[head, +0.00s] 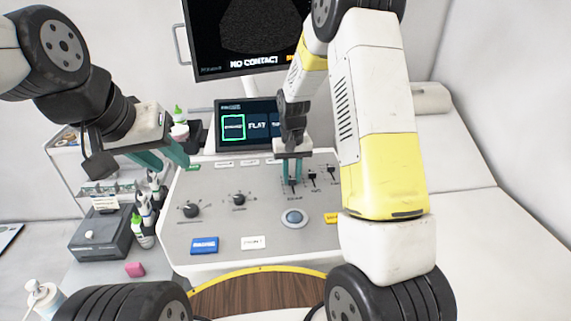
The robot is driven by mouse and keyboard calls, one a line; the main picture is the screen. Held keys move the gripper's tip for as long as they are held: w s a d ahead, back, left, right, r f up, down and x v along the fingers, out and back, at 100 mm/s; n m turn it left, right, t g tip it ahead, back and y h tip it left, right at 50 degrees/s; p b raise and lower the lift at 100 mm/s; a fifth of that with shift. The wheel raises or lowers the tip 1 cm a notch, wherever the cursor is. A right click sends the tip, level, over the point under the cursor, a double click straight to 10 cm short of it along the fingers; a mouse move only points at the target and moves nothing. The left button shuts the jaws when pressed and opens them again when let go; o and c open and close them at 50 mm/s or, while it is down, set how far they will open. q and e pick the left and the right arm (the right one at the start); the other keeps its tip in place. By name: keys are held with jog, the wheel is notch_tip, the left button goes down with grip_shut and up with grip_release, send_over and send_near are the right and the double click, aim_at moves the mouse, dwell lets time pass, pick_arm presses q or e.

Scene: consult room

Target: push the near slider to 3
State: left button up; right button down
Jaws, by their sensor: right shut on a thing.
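The grey control panel (220,217) carries a short row of sliders on its right part. The near slider (292,183) is mostly covered by my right gripper (292,176), whose teal fingers point down and are shut on its knob. The slider's scale marks are too small to read, so its setting cannot be told. Two other sliders, the middle one (312,176) and the far one (333,171), stand just to the right with dark knobs. My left gripper (166,158) is open and empty above the panel's left edge, its teal fingers apart.
Two black knobs (191,210), a round trackball (294,217), a blue button (204,245) and a white button (253,242) sit on the panel. A small touchscreen (248,125) stands behind. Bottles (143,232) and a dark box (101,236) stand left; a white couch (480,230) is right.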

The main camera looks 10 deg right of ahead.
jog(key=shift+w, duration=1.05)
jog(key=c, duration=1.2)
grip_release()
jog(key=shift+r, duration=0.1)
notch_tip(320, 180, up, 8)
